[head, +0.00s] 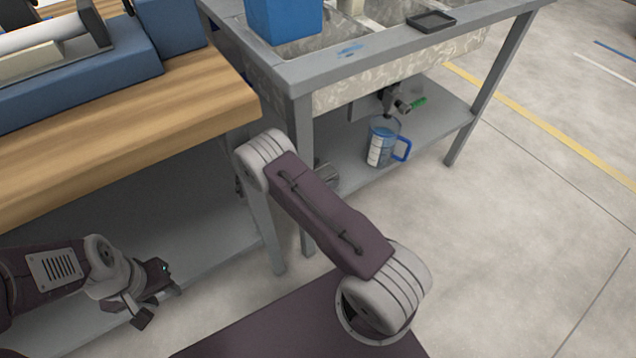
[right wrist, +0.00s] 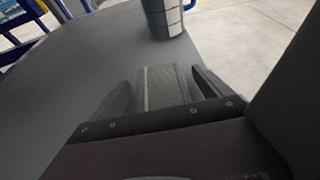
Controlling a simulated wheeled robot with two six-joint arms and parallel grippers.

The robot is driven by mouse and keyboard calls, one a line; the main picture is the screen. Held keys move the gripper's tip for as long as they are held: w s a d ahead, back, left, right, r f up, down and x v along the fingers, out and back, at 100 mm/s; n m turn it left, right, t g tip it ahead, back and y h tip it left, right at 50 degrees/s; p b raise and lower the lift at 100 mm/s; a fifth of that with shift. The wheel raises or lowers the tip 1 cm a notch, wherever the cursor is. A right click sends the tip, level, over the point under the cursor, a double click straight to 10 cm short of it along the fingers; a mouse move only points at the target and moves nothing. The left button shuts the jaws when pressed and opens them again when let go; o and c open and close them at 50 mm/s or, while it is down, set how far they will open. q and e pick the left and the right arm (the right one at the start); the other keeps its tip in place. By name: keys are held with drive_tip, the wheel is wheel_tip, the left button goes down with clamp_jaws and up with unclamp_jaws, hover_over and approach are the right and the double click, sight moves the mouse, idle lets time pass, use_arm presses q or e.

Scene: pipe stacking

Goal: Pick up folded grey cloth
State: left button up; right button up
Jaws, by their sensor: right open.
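The folded grey cloth (right wrist: 165,86) shows in the right wrist view as a grey ribbed block lying on a flat grey surface. My right gripper (right wrist: 162,90) is open, with one finger on each side of it. I cannot tell whether the fingers touch it. In the head view my right arm reaches towards the lower shelf under the sink, and its own links hide the gripper; I cannot make out the cloth for certain there. My left gripper (head: 148,294) is at the lower left, its fingers apart and nothing seen between them.
A clear jug with a blue handle (head: 383,142) stands on the lower shelf (head: 440,125) of the sink unit. A drain pipe with a green part (head: 400,101) hangs above it. A wooden bench top (head: 130,125) lies at left.

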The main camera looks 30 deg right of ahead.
drive_tip(key=shift+d+f, duration=0.3)
drive_tip(key=shift+d, duration=0.3)
drive_tip(key=shift+r, duration=0.1)
drive_tip(key=c, duration=1.5)
drive_tip(key=shift+o, duration=0.2)
drive_tip(key=shift+r, duration=0.1)
